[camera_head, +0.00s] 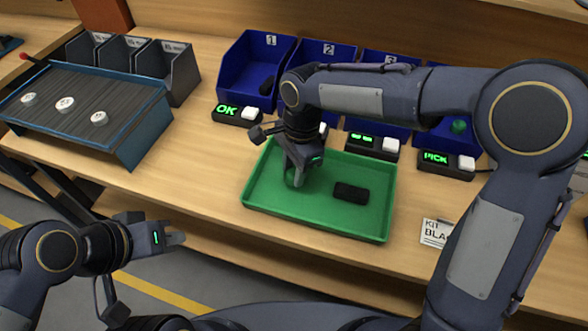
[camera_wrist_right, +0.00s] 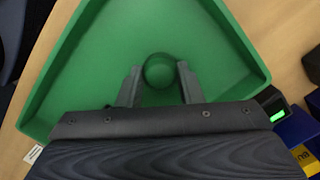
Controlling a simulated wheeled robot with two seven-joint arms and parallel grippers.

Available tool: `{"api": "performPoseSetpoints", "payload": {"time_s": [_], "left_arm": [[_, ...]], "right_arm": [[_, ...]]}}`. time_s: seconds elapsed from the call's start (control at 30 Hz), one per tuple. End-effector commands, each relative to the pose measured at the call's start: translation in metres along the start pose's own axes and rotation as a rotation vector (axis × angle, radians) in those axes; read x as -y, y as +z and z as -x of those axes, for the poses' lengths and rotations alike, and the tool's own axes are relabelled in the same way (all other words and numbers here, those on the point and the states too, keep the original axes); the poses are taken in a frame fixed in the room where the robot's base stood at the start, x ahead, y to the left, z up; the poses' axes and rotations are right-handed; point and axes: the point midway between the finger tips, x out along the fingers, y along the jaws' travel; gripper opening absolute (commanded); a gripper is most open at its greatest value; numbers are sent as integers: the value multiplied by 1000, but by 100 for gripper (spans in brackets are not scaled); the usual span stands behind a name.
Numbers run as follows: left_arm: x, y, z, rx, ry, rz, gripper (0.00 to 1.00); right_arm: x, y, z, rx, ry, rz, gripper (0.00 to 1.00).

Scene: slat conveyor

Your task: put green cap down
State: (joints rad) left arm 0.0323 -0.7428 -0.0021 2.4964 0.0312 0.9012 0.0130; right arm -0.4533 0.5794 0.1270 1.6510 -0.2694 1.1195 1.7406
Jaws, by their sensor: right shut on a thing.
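The green cap (camera_wrist_right: 159,71) is a round, domed piece between the two fingers of my right gripper (camera_wrist_right: 159,80), seen in the right wrist view. In the head view my right gripper (camera_head: 296,176) points down inside the left part of the green tray (camera_head: 318,222), shut on the cap. The tray also shows in the right wrist view (camera_wrist_right: 225,45). Whether the cap touches the tray floor is hard to tell, green on green. My left gripper (camera_head: 180,238) is away from the tray at the lower left; its finger gap is unclear.
A black block (camera_head: 350,192) lies in the tray, right of my right gripper. Blue numbered bins (camera_head: 240,75) stand behind, one with a green piece (camera_head: 459,126). Lit display boxes (camera_head: 237,113) line their front. A conveyor (camera_head: 95,105) with white discs is at the left.

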Motion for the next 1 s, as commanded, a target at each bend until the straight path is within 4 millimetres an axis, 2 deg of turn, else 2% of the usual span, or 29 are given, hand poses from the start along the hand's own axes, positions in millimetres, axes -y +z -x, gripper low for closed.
{"api": "performPoseSetpoints", "payload": {"time_s": [0.1, 0.47, 0.5, 0.67, 1.0], "left_arm": [[0, 0, 0, 0, 0, 0, 0], [1, 1, -3, 0, 0, 0, 0], [1, 2, -3, 0, 0, 0, 0], [1, 1, -2, 0, 0, 0, 0], [0, -1, 1, 0, 0, 0, 0]], "right_arm": [[0, -1, -9, 0, 0, 1, 11], [0, -1, -14, 0, -1, 0, 11], [0, -1, -14, 0, -1, 0, 34], [0, -1, -13, 0, 0, 0, 54], [0, -1, -7, 0, -1, 0, 54]]}}
